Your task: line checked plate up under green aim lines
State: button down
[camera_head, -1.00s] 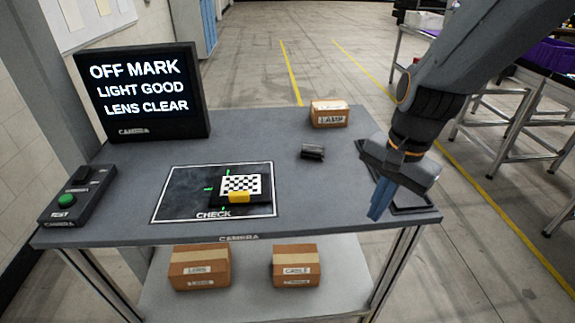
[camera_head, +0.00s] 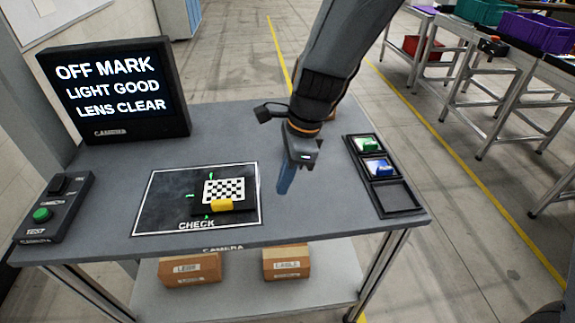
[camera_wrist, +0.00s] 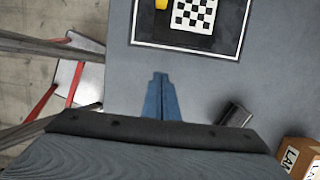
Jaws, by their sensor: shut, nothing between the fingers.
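The checked plate (camera_head: 224,190), black and white with a yellow block (camera_head: 222,205) at its front edge, lies on the dark CHECK mat (camera_head: 160,209), right of the mat's middle. Green aim lines (camera_head: 190,196) show at its left, above it and just below it. The plate also shows at the top of the wrist view (camera_wrist: 193,14). The monitor (camera_head: 107,84) reads OFF MARK, LIGHT GOOD, LENS CLEAR. My gripper (camera_head: 284,190) has blue fingers, shut and empty, pointing down right of the mat, apart from the plate. In the wrist view the fingers (camera_wrist: 160,97) are together.
A control box (camera_head: 52,207) with a green button stands at the table's left. A black tray (camera_head: 383,177) with a green and a blue item sits at the right edge. A small dark object (camera_wrist: 236,115) and a carton (camera_wrist: 298,158) lie beside my gripper. Table front is clear.

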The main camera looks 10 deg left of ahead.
aim_at(277, 202)
jog(key=x, duration=0.3)
jog(key=shift+s+f, duration=0.1)
jog(key=a, duration=0.1)
jog(key=p, duration=0.1)
jog(key=a, duration=0.1)
jog(key=shift+s+a+r, duration=0.25)
jog(key=shift+s+a, duration=0.05)
jog(key=shift+s, duration=0.1)
jog(key=shift+s+a+f+p, duration=0.15)
jog(key=shift+a+p, duration=0.25)
jog(key=shift+a, duration=0.2)
